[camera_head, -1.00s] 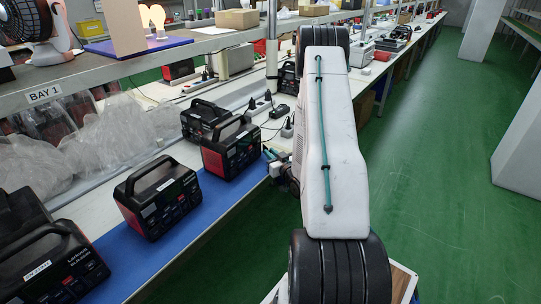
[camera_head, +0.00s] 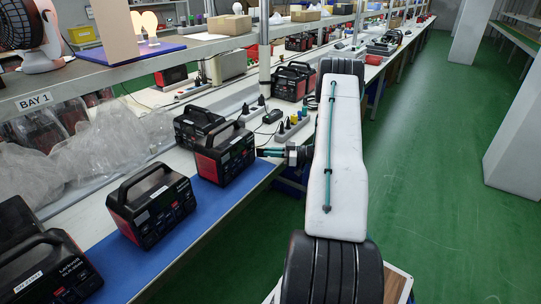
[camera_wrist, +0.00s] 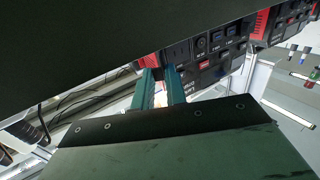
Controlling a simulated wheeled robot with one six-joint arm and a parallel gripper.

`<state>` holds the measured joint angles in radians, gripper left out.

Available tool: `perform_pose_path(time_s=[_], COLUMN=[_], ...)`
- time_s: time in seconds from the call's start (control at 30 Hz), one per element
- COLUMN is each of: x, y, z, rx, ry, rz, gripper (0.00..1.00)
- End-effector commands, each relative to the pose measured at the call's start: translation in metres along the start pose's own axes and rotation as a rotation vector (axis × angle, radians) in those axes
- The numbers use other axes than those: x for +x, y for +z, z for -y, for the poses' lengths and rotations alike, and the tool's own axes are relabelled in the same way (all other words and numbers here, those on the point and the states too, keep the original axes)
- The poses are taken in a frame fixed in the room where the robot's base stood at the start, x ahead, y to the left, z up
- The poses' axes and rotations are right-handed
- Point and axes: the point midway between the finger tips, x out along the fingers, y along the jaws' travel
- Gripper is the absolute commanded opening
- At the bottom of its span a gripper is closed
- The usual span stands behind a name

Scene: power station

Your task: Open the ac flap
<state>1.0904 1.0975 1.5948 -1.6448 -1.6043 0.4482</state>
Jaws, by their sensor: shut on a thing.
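A black and red power station (camera_head: 225,152) with a top handle stands at the front edge of the bench. Its front panel, with sockets and buttons, also shows in the wrist view (camera_wrist: 214,47). My gripper (camera_head: 262,152) reaches in from the right, its teal fingertips at the panel's right side. In the wrist view the fingers (camera_wrist: 161,72) meet the lower left part of the panel, with a narrow gap between them. They are shut on the ac flap, which is too small and covered to make out clearly.
Another power station (camera_head: 152,208) stands nearer on the blue mat (camera_head: 190,226), and one (camera_head: 197,126) stands behind. A power strip (camera_head: 292,130) with plugs and cables lies beyond my gripper. A shelf runs above. The green floor (camera_head: 420,200) at right is clear.

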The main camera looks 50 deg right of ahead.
Motion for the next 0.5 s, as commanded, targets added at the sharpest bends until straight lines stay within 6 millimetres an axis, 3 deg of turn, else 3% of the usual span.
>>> perform_pose_path(time_s=[0.5], x=[0.004], y=[-0.001], z=[-0.014], rx=[-0.002], ry=[-0.237], rz=[-0.002], gripper=[0.0])
